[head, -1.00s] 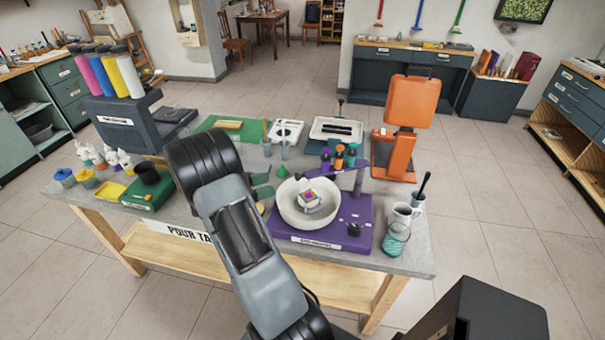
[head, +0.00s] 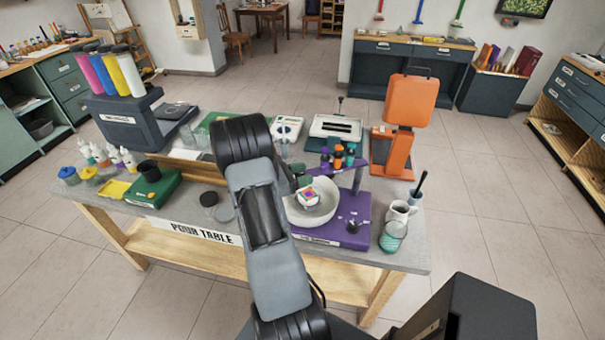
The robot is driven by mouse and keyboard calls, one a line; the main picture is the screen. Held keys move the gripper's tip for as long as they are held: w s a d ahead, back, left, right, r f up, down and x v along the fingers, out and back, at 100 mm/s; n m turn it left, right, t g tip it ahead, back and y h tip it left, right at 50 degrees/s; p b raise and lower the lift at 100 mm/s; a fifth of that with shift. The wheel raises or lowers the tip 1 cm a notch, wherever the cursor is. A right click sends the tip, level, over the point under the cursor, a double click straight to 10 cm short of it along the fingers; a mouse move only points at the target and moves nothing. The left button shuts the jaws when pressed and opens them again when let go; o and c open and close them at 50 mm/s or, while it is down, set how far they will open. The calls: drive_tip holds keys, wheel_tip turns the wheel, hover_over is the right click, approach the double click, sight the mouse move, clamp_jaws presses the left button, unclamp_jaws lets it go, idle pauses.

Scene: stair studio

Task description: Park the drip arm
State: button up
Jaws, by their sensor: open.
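The purple drip arm (head: 357,180) rises from the right side of a purple machine base (head: 345,240). Its upper bar reaches left over the back of a white bowl (head: 325,215), with several small dark bottles with orange and green caps at it. A small cube with a multicoloured top (head: 308,196) sits in the bowl. My gripper (head: 303,181) is mostly hidden behind my own arm link; a dark green finger part shows at the bowl's back left, left of the drip arm. It is open, and I see nothing held. Whether it touches the bowl or cube I cannot tell.
On the table's right are a white pitcher (head: 398,214), a glass jar (head: 391,238) and an orange machine (head: 410,105). On the left are a green box (head: 155,188), small bottles and a dark rack of coloured tubes (head: 125,122).

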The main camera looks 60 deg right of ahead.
clamp_jaws()
idle(0.4)
